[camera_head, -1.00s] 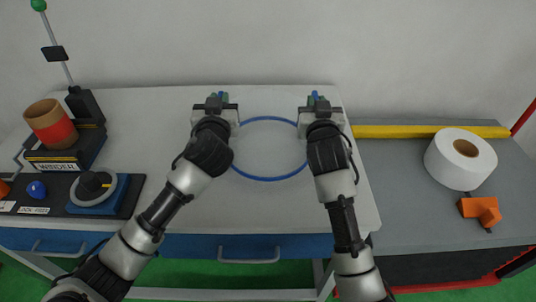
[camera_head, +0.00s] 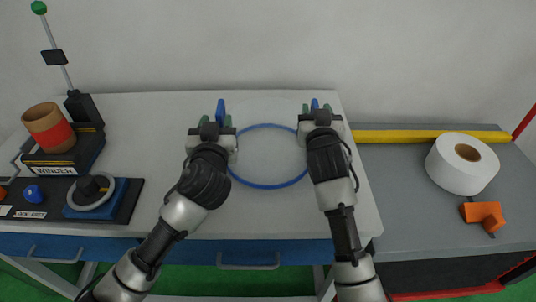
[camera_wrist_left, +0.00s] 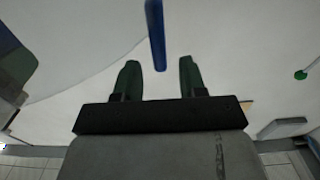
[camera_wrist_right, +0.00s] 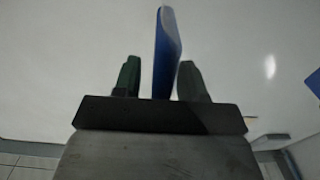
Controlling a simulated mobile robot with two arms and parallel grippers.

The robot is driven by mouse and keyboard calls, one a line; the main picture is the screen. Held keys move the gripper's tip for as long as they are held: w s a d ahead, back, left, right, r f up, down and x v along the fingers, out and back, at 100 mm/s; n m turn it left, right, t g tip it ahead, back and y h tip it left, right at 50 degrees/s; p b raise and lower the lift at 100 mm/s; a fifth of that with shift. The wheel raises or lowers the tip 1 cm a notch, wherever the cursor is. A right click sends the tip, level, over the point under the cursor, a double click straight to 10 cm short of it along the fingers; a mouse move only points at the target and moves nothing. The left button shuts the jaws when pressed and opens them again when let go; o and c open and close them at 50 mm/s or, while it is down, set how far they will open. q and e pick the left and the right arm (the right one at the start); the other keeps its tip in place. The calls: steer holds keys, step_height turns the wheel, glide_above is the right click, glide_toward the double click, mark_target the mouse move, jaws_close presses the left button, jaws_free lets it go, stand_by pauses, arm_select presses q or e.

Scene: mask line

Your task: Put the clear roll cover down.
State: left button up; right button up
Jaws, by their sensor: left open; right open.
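The clear roll cover stands on the white table (camera_head: 130,108), see-through with a blue ring rim (camera_head: 268,187). It has a blue handle on each side. My left gripper (camera_head: 213,124) is open at its left handle (camera_head: 220,110); in the left wrist view that handle (camera_wrist_left: 155,35) stands ahead of and between the spread fingers, with gaps. My right gripper (camera_head: 314,110) is open at the right handle; in the right wrist view this handle (camera_wrist_right: 166,50) lies between the fingers, close to the right one.
A winder (camera_head: 58,160) with a brown and red core (camera_head: 48,128) stands at the left. On the grey bench at right are a white roll (camera_head: 460,170), a yellow bar (camera_head: 430,137) and an orange piece (camera_head: 484,213). The table between winder and cover is clear.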

arm_select(q)
steer(key=s, duration=0.6)
steer(key=shift+s, duration=0.3)
arm_select(e)
steer(key=s, duration=1.2)
